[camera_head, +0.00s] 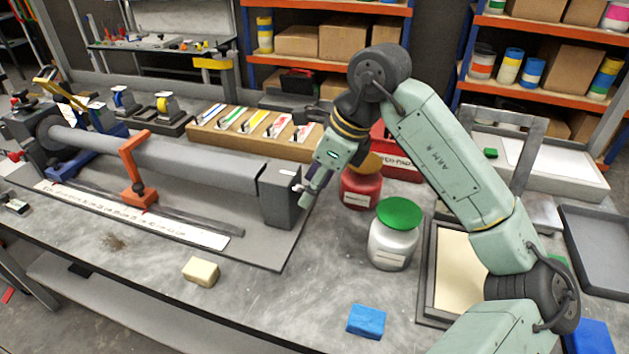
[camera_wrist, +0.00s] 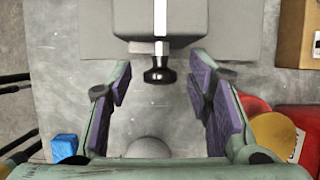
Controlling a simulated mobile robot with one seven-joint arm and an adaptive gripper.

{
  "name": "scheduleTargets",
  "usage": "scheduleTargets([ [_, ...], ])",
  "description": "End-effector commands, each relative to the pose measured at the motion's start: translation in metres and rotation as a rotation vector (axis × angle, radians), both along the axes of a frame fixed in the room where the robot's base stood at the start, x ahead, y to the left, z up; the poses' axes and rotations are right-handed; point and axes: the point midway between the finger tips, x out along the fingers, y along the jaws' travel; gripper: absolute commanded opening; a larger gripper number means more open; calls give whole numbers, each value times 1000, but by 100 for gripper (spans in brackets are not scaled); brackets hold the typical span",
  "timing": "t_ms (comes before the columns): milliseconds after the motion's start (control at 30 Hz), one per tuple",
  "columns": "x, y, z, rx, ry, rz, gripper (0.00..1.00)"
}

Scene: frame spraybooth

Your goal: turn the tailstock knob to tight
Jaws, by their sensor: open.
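The tailstock (camera_head: 281,194) is a dark grey block at the right end of the long grey tube (camera_head: 190,160). In the wrist view, the tailstock (camera_wrist: 185,18) is at the top, and a black knob (camera_wrist: 159,76) on a bright shaft points out from it. The knob lies between the purple-padded fingers of my gripper (camera_wrist: 161,98), with clear space on both sides. My gripper (camera_head: 306,192) is open and empty, just right of the tailstock in the head view. There the knob is hard to make out beside the fingers.
A red jar (camera_head: 360,188) and a grey jar with a green lid (camera_head: 393,240) stand close right of my gripper. A wooden rack of cards (camera_head: 255,131) is behind the tube. A yellow block (camera_head: 201,272) and a blue block (camera_head: 366,321) lie in front. Bare bench (camera_head: 290,300) lies between these blocks.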

Motion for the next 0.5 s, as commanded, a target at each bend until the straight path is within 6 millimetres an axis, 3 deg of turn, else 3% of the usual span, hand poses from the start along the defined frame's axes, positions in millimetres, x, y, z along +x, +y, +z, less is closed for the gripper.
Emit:
scheduleTargets([
  [133, 0, 0, 0, 0, 0, 0, 46],
  [500, 0, 0, 0, 0, 0, 0, 21],
])
